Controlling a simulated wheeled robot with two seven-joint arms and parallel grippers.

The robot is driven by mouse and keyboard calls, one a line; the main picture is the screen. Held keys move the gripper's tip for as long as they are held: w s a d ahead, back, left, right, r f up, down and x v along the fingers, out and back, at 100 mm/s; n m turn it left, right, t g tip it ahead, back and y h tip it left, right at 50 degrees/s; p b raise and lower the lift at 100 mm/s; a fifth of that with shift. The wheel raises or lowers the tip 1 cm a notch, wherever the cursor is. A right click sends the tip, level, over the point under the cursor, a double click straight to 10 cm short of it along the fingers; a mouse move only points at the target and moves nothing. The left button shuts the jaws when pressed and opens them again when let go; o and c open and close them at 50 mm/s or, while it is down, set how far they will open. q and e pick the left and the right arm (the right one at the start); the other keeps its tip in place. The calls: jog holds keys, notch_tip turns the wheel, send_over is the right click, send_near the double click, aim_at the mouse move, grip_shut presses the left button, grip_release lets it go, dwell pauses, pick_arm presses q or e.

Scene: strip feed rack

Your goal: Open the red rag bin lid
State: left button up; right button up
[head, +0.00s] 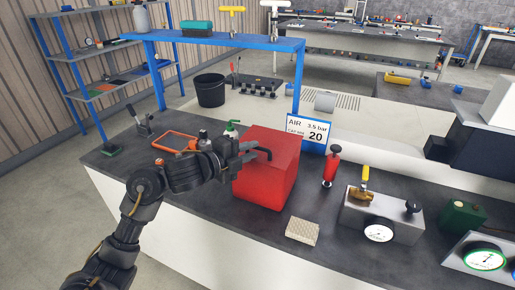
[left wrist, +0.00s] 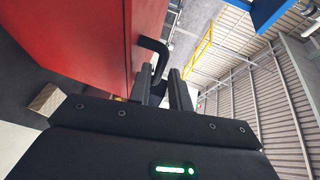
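The red rag bin (head: 268,172) is a red box on the dark bench top, and its lid looks shut. A bent black handle (head: 264,151) sticks out at its upper left side. My left gripper (head: 249,152) is at the handle, level with the top of the bin. In the left wrist view the red bin (left wrist: 85,35) fills the upper left. The handle (left wrist: 157,47) curves down towards the gap between my left gripper's two fingers (left wrist: 162,88), which stand apart. I cannot tell whether a finger touches it. My right gripper is out of view.
A green-topped bottle (head: 231,130) and an orange frame (head: 175,141) stand behind my left arm. An air sign (head: 308,132), a red-handled tool (head: 331,166) and a gauge block (head: 381,215) are right of the bin. A beige block (head: 302,231) lies in front.

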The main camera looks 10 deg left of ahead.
aim_at(258, 148)
pick_arm(q)
jog(key=shift+x, duration=1.8)
grip_shut()
